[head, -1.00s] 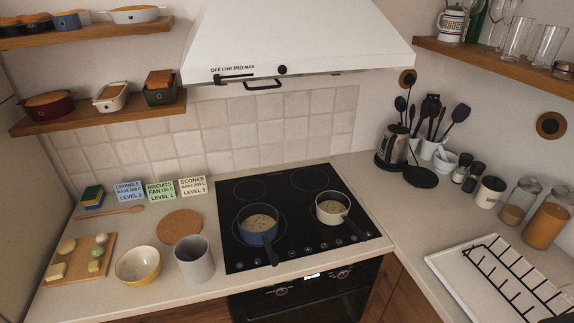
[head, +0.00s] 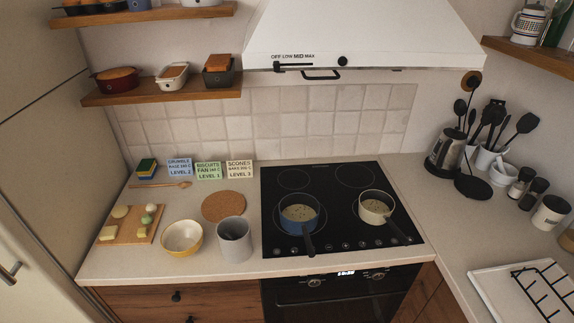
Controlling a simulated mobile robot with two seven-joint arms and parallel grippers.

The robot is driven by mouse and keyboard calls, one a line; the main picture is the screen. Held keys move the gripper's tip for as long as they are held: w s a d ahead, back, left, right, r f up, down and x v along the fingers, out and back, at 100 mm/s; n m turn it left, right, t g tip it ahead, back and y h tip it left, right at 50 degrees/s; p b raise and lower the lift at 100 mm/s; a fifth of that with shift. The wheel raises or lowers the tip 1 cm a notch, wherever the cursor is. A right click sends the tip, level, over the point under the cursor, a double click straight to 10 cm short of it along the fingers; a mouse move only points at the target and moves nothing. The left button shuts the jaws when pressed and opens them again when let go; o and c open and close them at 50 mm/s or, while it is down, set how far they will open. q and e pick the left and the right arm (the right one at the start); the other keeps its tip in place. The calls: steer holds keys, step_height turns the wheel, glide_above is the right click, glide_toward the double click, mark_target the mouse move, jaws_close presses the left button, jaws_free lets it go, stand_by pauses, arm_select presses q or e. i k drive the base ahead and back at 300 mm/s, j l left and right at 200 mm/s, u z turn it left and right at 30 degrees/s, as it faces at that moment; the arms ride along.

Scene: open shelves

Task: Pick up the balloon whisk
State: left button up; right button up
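I cannot make out a balloon whisk for certain in the head view. Several black-handled utensils (head: 493,113) stand upright in white crocks (head: 487,159) in the back right corner of the counter. Their heads are small, and I cannot tell whether one is a whisk. A wooden spoon (head: 165,185) lies on the left of the counter. Neither of my grippers is in view.
A black cooktop (head: 335,178) holds a blue pan (head: 299,216) and a cream pan (head: 375,208). A grey cup (head: 234,243), a yellow bowl (head: 182,238) and a wooden board (head: 140,226) stand left. A kettle (head: 443,155) stands beside the utensils.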

mark_target(226, 231)
steer(key=i+j+z, duration=0.2)
steer(key=z, duration=0.15)
steer(key=i+j+z, duration=0.45)
steer(key=j+z, duration=0.25)
steer(key=l, duration=0.1)
